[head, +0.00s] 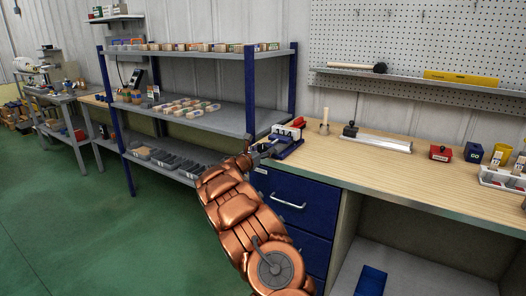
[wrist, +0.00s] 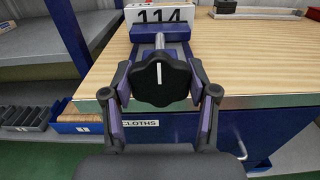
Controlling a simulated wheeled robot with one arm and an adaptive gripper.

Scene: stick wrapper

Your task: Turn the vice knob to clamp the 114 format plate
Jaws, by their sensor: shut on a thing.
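The vice (wrist: 160,33) is blue and sits at the workbench's front left corner. Its black lobed knob (wrist: 160,82) with a white line faces my wrist camera; the line stands upright. My gripper (wrist: 160,88) is shut on the knob, one finger at each side. The white plate marked 114 (wrist: 160,14) stands behind the vice's near blue jaw; its top is cut off by the picture edge.
Blue drawers (head: 295,200) lie below the vice. A blue-framed shelf (head: 215,95) with bins stands left. Green floor is open at left.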

